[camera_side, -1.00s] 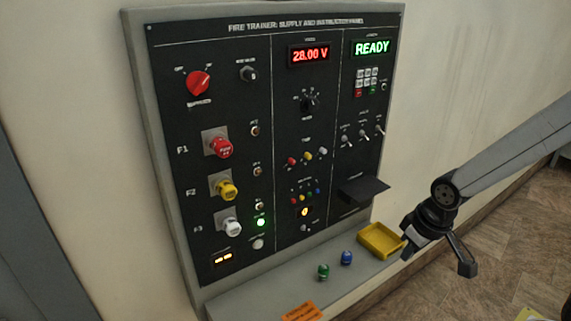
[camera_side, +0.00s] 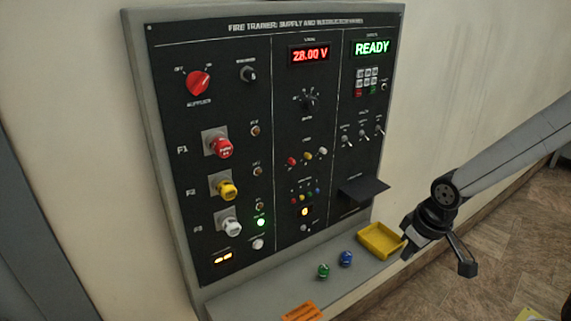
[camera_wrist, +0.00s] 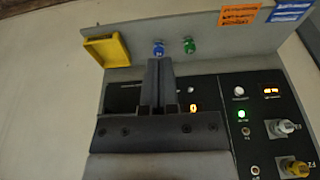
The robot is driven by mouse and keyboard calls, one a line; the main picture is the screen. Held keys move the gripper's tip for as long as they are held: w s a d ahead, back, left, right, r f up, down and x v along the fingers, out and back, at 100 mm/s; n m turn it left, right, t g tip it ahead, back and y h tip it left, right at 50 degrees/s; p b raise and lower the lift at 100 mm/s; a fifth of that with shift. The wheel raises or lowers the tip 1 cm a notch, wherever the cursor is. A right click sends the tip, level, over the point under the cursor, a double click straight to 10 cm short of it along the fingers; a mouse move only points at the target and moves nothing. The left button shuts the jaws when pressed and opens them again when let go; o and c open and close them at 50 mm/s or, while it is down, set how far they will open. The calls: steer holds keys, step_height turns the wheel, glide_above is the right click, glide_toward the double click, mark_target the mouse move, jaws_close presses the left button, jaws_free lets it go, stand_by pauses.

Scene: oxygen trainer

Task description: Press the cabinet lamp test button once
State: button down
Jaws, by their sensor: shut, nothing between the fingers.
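The cabinet panel (camera_side: 235,120) stands upright against the wall. Its labels are too small to read, so I cannot tell which control is the lamp test button. A round white button (camera_side: 258,243) sits below the lit green lamp (camera_side: 261,222) at lower left; it also shows in the wrist view (camera_wrist: 238,91). My gripper (camera_side: 406,252) is right of the panel, by the yellow tray and apart from these controls. In the wrist view my gripper (camera_wrist: 160,62) is shut and empty, hiding part of the panel.
A grey ledge (camera_side: 280,287) runs below the panel. It carries a yellow tray (camera_side: 381,240), a blue knob (camera_side: 346,258), a green knob (camera_side: 323,271) and an orange label (camera_side: 302,312). A black shelf (camera_side: 363,189) juts out at lower right. Coloured fuse knobs protrude at left.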

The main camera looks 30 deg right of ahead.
mark_target(259, 245)
stand_by(0.6)
steer(key=w+a+f+n+t+y, duration=0.1)
steer(key=w+a+f+n+t, duration=0.2)
steer(key=w+a, duration=0.3)
steer(key=w+a+f+n+t+y, duration=0.2)
steer(key=w+a, duration=0.5)
steer(key=a, duration=0.6)
steer(key=shift+w+a+f+n+t, duration=0.2)
steer(key=shift+f+n+t, duration=0.5)
steer(key=shift+f+n, duration=0.7)
steer(key=w, duration=0.8)
steer(key=shift+w, duration=0.35)
